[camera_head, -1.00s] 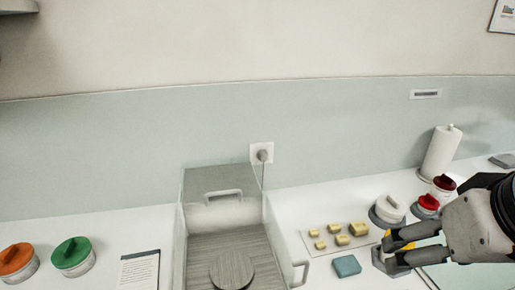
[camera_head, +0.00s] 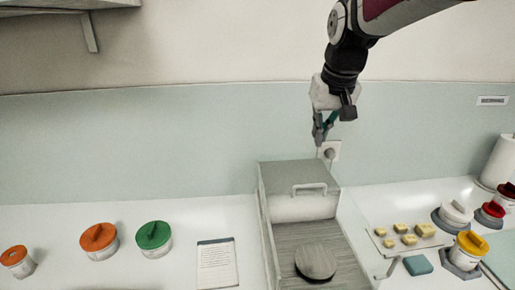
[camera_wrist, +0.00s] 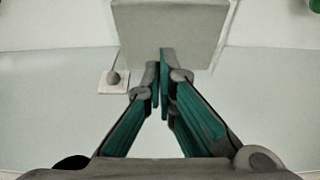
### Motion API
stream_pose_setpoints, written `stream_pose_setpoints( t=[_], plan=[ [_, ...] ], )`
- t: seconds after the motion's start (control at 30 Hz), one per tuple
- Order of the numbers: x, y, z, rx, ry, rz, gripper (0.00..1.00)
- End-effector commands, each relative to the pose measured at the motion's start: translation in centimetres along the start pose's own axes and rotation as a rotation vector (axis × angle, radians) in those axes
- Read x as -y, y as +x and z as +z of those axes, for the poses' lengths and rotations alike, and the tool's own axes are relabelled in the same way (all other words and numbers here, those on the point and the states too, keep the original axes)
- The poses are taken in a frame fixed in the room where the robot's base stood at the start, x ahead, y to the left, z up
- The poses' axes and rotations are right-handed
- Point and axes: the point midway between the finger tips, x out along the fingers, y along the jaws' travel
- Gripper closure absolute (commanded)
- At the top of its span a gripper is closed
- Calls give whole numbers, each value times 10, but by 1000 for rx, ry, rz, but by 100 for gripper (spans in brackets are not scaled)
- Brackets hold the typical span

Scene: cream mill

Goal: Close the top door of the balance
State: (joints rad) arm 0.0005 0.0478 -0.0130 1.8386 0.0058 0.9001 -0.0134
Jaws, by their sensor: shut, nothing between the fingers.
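The balance is a box with clear walls (camera_head: 268,240) in the head view. Its top door (camera_head: 290,174) is a grey panel with a pale bar handle (camera_head: 310,189), lying at the rear of the top. In front of it the top is open, and a round grey pan (camera_head: 316,262) shows inside. My gripper (camera_head: 319,142) is shut and empty, pointing down above and behind the balance's rear edge, apart from the door. In the wrist view my shut fingertips (camera_wrist: 163,55) overlap the near edge of a grey panel (camera_wrist: 170,25), seemingly the top door.
A wall socket with plug (camera_head: 329,152) is behind the balance. A side handle (camera_head: 387,270) sticks out to the right. Orange (camera_head: 99,238) and green (camera_head: 153,235) lidded jars and a notepad (camera_head: 216,263) stand left. Yellow pieces (camera_head: 410,238) and a blue block (camera_head: 418,265) lie right.

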Motion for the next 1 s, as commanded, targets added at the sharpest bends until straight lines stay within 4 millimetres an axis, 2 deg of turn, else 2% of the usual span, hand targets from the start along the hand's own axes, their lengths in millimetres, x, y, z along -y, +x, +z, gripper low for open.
stream_pose_setpoints(
  t=[0.27, 0.7, 0.83, 1.0],
  plan=[
    [0, 22, -5, 7, 1, 0, 100],
    [0, 106, -4, 6, 1, 0, 100],
    [0, 99, 16, 4, 1, 0, 100],
    [0, 98, 30, 3, 0, 0, 100]
  ],
)
